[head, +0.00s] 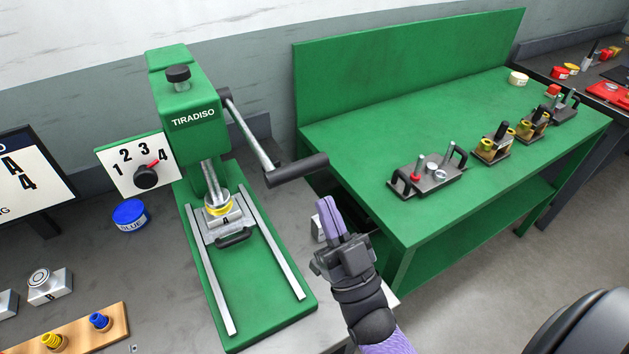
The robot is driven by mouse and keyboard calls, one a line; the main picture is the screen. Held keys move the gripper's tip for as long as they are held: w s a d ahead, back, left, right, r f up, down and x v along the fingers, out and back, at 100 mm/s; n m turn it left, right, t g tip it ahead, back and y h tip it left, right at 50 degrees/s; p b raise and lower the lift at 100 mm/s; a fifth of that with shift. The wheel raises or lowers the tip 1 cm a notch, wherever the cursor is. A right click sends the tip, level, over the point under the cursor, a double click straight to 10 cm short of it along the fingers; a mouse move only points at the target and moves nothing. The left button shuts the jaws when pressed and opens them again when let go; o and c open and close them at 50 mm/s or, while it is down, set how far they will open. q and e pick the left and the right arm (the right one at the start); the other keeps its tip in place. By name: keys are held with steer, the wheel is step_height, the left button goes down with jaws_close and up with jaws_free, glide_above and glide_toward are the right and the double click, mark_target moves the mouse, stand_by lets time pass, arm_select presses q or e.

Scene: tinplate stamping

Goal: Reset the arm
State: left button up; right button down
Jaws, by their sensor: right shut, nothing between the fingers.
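My right gripper (327,212) is shut and empty. It is in the lower middle of the head view, in front of the gap between the grey bench and the green table, with its fingers pointing up. The green press (190,110) marked TIRADISO stands to its left. The press's crank handle (296,170) sticks out to the right, above my fingertips in the picture and apart from them. A die block marked A (226,221) sits under the press ram, with a yellow ring on it. My left gripper is not in view.
A dial panel (128,158) numbered 1 to 4 is left of the press. A blue tin (130,215), a die block (50,287) and a wooden board (75,338) lie on the grey bench. The green table (370,165) holds several tool fixtures, including one with a red knob (428,175).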

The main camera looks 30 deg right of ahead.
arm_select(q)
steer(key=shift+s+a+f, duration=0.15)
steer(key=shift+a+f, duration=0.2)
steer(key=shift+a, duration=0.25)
arm_select(e)
steer(key=v, duration=0.3)
steer(key=shift+s+r, duration=0.1)
steer(key=shift+r, duration=0.05)
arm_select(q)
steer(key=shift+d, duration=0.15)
